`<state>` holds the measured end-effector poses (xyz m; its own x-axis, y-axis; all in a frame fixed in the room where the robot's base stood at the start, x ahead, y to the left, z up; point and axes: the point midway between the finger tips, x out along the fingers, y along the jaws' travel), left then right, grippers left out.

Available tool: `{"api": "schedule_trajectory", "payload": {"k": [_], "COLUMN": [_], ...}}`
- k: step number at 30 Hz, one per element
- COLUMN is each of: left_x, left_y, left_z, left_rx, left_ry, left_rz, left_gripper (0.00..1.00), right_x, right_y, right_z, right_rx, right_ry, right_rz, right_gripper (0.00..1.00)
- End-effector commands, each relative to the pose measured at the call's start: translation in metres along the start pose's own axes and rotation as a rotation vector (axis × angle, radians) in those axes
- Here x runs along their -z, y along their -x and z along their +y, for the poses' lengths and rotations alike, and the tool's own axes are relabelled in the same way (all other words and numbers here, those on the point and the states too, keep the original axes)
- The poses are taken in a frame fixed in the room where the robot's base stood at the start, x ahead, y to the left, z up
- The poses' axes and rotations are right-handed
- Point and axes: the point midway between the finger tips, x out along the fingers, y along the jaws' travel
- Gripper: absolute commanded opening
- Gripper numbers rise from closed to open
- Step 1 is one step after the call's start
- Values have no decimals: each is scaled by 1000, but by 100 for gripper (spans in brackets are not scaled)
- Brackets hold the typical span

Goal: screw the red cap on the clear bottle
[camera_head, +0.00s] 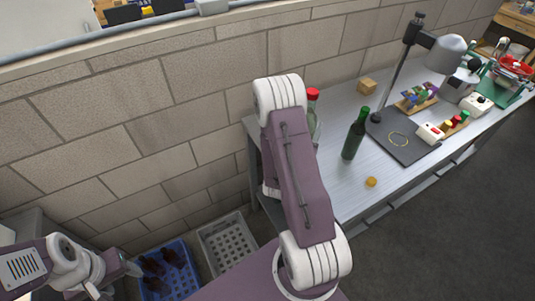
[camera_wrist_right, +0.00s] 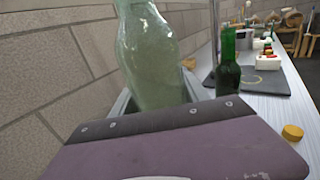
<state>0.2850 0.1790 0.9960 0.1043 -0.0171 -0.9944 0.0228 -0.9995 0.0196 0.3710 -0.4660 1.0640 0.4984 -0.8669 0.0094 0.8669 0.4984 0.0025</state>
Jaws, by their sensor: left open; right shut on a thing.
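The clear bottle (camera_head: 313,124) stands at the near left end of the table, partly hidden behind my right arm. The red cap (camera_head: 313,94) shows at its top; whether it is threaded on tight cannot be told. In the right wrist view the clear bottle (camera_wrist_right: 150,60) rises just beyond my purple gripper body, its top cut off by the frame. My left gripper (camera_head: 134,269) is open and empty at the lower left, far from the bottle and low beside the crates.
A green bottle (camera_head: 355,134) and a yellow cap (camera_head: 371,182) are on the table (camera_head: 350,197). A dark mat (camera_head: 405,148) with a lamp (camera_head: 445,55) lies behind. A blue crate (camera_head: 188,287) and a grey crate (camera_head: 232,243) stand below. A block wall borders the left.

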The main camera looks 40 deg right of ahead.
Motion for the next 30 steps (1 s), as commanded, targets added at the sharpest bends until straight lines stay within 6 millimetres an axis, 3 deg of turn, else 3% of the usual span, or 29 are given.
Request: {"api": "schedule_trajectory", "payload": {"k": [5,8,15,21,30], "left_x": [-1,-2,-4,-5,-5], "left_y": [-6,-21,-37,-50,-51], "left_z": [0,0,-1,-1,-1], "left_rx": [0,0,0,0,0], "left_ry": [0,0,0,0,0], "left_rz": [0,0,0,0,0], "left_gripper": [55,55,55,55,55], "right_x": [5,19,48,67,69], "right_y": [-1,-3,-10,-14,-16], "right_z": [7,25,76,108,117], "right_rx": [-2,-5,-4,-1,0], "right_ry": [-2,-4,-4,-3,-1], "right_rz": [-6,-6,-5,-5,-3], "right_gripper": [0,0,0,0,0]}}
